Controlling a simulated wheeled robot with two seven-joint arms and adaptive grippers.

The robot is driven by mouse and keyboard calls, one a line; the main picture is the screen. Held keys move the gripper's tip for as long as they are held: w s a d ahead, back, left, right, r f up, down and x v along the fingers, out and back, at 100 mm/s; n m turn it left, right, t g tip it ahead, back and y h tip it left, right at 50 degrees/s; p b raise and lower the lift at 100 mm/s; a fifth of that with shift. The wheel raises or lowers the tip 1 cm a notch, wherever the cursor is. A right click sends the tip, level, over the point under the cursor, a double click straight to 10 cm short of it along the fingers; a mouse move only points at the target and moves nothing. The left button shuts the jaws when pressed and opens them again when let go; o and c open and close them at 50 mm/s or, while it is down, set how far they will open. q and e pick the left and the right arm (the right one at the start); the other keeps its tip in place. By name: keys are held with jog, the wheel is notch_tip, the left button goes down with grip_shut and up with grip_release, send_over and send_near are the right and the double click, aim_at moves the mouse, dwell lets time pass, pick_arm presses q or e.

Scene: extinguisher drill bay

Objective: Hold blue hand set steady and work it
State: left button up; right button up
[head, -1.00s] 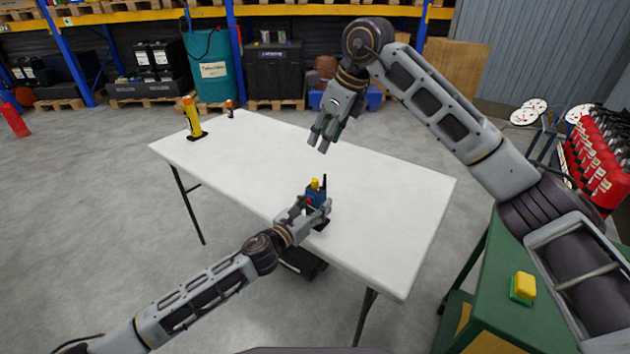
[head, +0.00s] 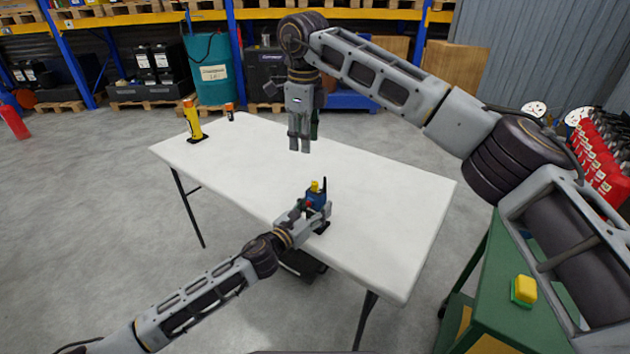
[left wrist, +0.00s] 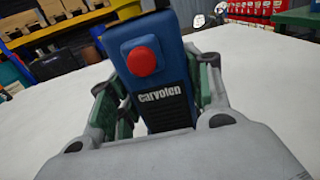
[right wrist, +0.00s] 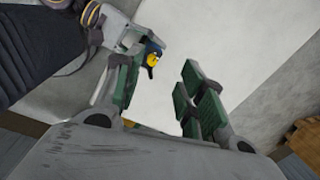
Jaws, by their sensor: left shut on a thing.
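The blue hand set (head: 315,198) stands upright near the table's front edge, with a yellow knob and a black aerial on top. In the left wrist view the blue hand set (left wrist: 160,62) shows a red button and a black grille. My left gripper (head: 314,214) is shut around its sides; its fingers (left wrist: 158,95) flank the body. My right gripper (head: 299,146) hangs in the air above and behind the hand set, pointing down. In the right wrist view its fingers (right wrist: 160,90) are apart with nothing between them, and the hand set (right wrist: 153,50) shows beyond them.
The white table (head: 390,215) is mostly bare. A yellow object on a black base (head: 192,121) and a small black-and-orange item (head: 229,112) stand at its far left. A green cart (head: 495,300) with a yellow block (head: 525,289) is at the right.

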aim_at(315, 183)
jog(key=shift+w+d+f+n+g, duration=0.1)
jog(key=shift+d+f+n+g, duration=0.25)
jog(key=shift+n, duration=0.6)
jog(key=shift+s+d+f+n+g, duration=0.1)
jog(key=shift+d+n, duration=0.4)
jog(key=shift+n, duration=0.4)
jog(key=shift+w+d+f+n+g, duration=0.1)
jog(key=shift+d+f+n+g, duration=0.25)
jog(key=shift+n, duration=0.6)
jog(key=shift+d+r, duration=0.1)
jog(key=shift+f, duration=6)
grip_shut()
